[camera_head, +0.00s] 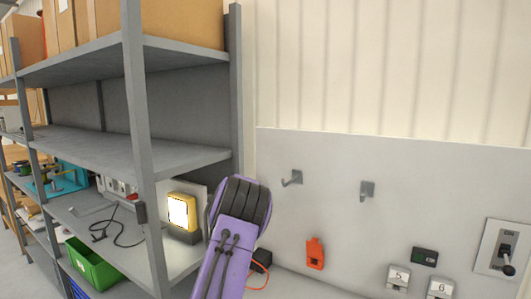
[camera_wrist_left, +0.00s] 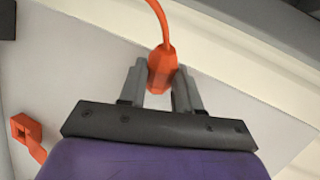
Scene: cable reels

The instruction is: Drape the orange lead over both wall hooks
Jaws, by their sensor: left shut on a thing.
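The left wall hook (camera_head: 292,178) and the right wall hook (camera_head: 367,190) are grey and bare on the pale wall board. My left gripper (camera_wrist_left: 161,80) is shut on the orange plug end (camera_wrist_left: 161,72) of the orange lead (camera_wrist_left: 157,18), which runs up out of the wrist view. In the head view my purple left arm hides its gripper, and a short loop of the orange lead (camera_head: 262,272) shows beside it. My right gripper is in neither view.
An orange fitting (camera_head: 315,254) sits on the board (camera_head: 400,165) below the hooks. The grey shelf (camera_head: 150,160) at left holds a yellow lamp (camera_head: 183,215) and green bin (camera_head: 92,268).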

